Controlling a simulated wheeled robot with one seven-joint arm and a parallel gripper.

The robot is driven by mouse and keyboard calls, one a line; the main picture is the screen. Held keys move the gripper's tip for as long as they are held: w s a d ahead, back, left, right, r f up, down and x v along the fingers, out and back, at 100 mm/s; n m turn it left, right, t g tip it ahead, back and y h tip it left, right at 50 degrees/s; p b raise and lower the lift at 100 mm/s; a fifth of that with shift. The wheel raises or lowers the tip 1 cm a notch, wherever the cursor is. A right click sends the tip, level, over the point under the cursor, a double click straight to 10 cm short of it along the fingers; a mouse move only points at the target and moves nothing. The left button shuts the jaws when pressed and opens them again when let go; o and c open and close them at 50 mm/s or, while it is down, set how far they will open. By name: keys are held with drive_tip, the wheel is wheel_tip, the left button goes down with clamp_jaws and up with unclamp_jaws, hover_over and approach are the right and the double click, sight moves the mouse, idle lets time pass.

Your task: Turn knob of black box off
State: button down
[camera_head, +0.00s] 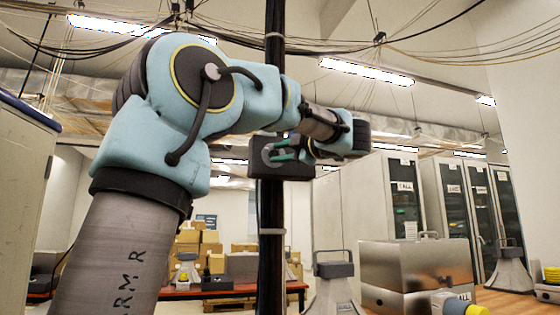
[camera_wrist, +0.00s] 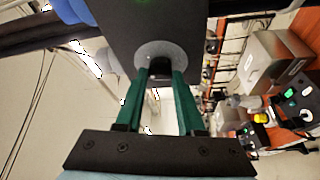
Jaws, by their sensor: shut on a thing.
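The black box (camera_head: 298,172) is fixed to a dark vertical pole (camera_head: 272,240) at the middle of the head view.
A metal case (camera_head: 415,263) stands on a wooden table at the right, near grey horn-shaped devices (camera_head: 334,288). Grey cabinets (camera_head: 372,200) stand behind. Cardboard boxes (camera_head: 190,238) are stacked at the back. Cables hang overhead.

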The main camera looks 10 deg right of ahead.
drive_tip(key=n+g+b, duration=0.1)
drive_tip(key=n, duration=0.1)
drive_tip(key=n+h+b, duration=0.1)
drive_tip(key=n, duration=0.2)
drive_tip(key=shift+g, duration=0.4)
drive_tip(key=n, duration=0.1)
drive_tip(key=n+h+b, duration=0.1)
drive_tip(key=n, duration=0.1)
drive_tip(key=n+g+h+b, duration=0.1)
drive_tip(key=n, duration=0.1)
drive_tip(key=shift+r, duration=0.25)
drive_tip(key=shift+h, duration=0.4)
drive_tip(key=c, duration=0.5)
unclamp_jaws()
